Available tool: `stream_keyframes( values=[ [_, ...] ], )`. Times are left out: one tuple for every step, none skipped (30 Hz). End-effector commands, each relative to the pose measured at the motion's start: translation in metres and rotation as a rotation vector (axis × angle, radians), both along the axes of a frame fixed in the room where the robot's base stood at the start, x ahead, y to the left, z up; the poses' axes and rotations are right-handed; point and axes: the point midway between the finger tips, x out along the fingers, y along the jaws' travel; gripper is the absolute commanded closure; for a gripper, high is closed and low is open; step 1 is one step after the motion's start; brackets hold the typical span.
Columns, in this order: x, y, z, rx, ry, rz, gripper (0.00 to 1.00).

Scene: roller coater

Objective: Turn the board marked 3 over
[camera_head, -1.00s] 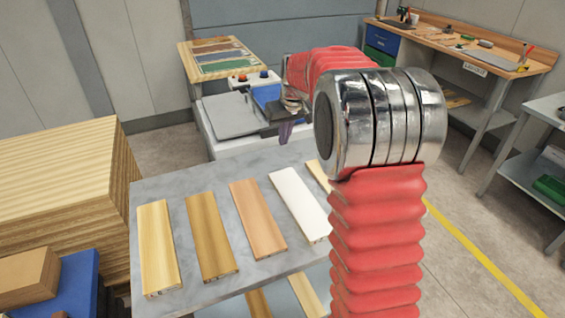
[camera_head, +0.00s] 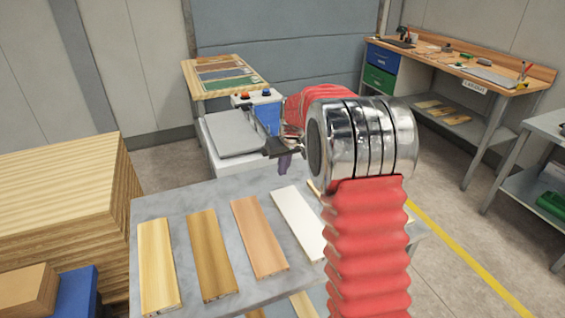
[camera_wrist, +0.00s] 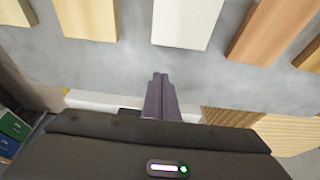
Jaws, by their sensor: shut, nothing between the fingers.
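Several boards lie flat in a row on a grey table (camera_head: 190,190). From left in the head view they are a pale yellow board (camera_head: 157,265), a brown board (camera_head: 212,255), an orange-brown board (camera_head: 259,238) and a white board (camera_head: 299,223). A further pale board is mostly hidden behind my arm. I cannot read a 3 on any board. My gripper (camera_head: 285,165) is shut and empty near the table's far edge. In the wrist view its purple fingertips (camera_wrist: 160,78) are over bare tabletop, apart from the white board (camera_wrist: 186,22).
A white machine with a grey plate (camera_head: 232,133) stands just behind the table. A workbench (camera_head: 460,70) is at back right and a grey shelf (camera_head: 535,170) at right. Floor with a yellow line is clear between.

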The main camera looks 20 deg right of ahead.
Motion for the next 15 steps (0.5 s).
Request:
stream_keyframes(
  values=[
    [0.002, 0.0, -0.007, 0.001, 0.002, 0.0, 1.0],
    [0.003, 0.0, -0.01, 0.0, 0.001, 0.0, 1.0],
    [0.005, 0.0, -0.014, 0.0, 0.001, 0.0, 1.0],
    [0.006, 0.0, -0.017, 0.0, 0.001, 0.0, 1.0],
    [0.007, 0.0, -0.02, 0.0, 0.001, 0.0, 1.0],
    [0.008, 0.0, -0.024, 0.001, 0.001, 0.0, 1.0],
    [0.009, 0.0, -0.027, 0.0, 0.001, 0.0, 1.0],
    [0.01, 0.0, -0.029, 0.0, 0.001, 0.0, 1.0],
    [0.009, 0.0, -0.03, 0.0, -0.001, 0.0, 1.0],
    [0.006, 0.0, -0.029, 0.0, -0.002, 0.0, 1.0],
    [0.003, 0.0, -0.028, 0.0, -0.001, 0.0, 1.0],
    [0.0, 0.0, -0.028, 0.0, -0.001, 0.0, 1.0],
    [-0.002, 0.0, -0.028, 0.0, -0.001, 0.0, 1.0],
    [-0.005, 0.0, -0.028, 0.0, -0.001, 0.0, 1.0],
    [-0.009, 0.0, -0.029, 0.0, -0.001, 0.0, 1.0]
  ],
)
